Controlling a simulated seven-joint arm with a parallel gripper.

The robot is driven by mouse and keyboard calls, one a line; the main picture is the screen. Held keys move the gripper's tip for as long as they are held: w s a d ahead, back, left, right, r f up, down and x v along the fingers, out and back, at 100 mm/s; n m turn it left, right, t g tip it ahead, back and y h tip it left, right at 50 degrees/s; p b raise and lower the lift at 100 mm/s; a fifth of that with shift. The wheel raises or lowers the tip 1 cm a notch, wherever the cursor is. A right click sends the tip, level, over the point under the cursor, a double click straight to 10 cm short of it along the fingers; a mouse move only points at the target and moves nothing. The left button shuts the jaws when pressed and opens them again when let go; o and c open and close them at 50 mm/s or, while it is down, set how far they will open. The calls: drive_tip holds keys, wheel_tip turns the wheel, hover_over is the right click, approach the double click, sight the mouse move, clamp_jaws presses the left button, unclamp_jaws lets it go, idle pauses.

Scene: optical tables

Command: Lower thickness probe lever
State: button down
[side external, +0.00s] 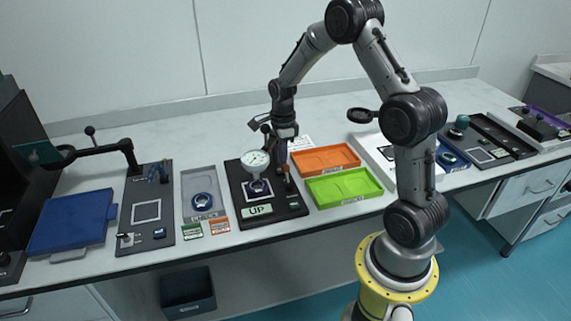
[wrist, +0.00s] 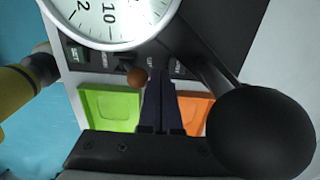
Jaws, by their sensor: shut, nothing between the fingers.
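The thickness probe has a white round dial (side external: 254,161) above a black base (side external: 290,209); the dial also fills the top of the wrist view (wrist: 110,15). A plate on the base reads UP (side external: 261,210). My gripper (side external: 284,168) points down over the right part of the base, just right of the dial. Its dark fingers are shut and empty in the wrist view (wrist: 163,88). A small brown ball knob (wrist: 137,77) shows beside the fingertips; I cannot tell whether they touch. A large black ball on a rod (wrist: 262,130), apparently the lever's, is close to the camera, right of the fingers.
A green tray (side external: 345,188) and an orange tray (side external: 325,159) lie right of the probe. A grey tray with a ring (side external: 199,183) lies to its left, with small green and orange label plates in front. Farther left stand a black station (side external: 133,233) and blue tray (side external: 72,222).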

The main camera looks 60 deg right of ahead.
sight(286, 166)
drive_tip(key=shift+s+a, duration=1.15)
drive_tip(key=shift+r, duration=0.15)
idle(0.5)
drive_tip(key=shift+w+d+r, duration=0.15)
drive_tip(key=shift+r, duration=1)
drive_tip(key=shift+w+d+r, duration=0.15)
drive_tip(key=shift+r, duration=0.95)
drive_tip(key=shift+w+d+r, duration=0.15)
drive_tip(key=shift+r, duration=1)
